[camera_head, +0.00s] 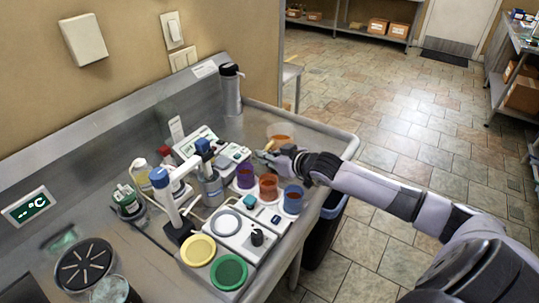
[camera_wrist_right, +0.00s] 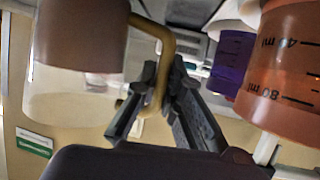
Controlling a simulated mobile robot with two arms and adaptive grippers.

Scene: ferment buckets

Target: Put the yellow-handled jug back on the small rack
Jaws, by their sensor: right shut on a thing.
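The yellow-handled jug (camera_head: 280,131) is a pale, see-through cup with orange-brown in it, at the right end of the steel counter in the head view. In the right wrist view the jug (camera_wrist_right: 82,35) is at the upper left, with its bent yellow handle (camera_wrist_right: 160,42) between my fingers. My right gripper (camera_head: 268,154) is shut on that handle. A purple jug (camera_head: 245,177), an orange-brown jug (camera_head: 268,187) and a blue jug (camera_head: 293,199) stand in a row on what looks like the small rack, close in front of the gripper. The rack is mostly hidden. My left gripper is not in view.
The counter's right end (camera_head: 325,138) is bare.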

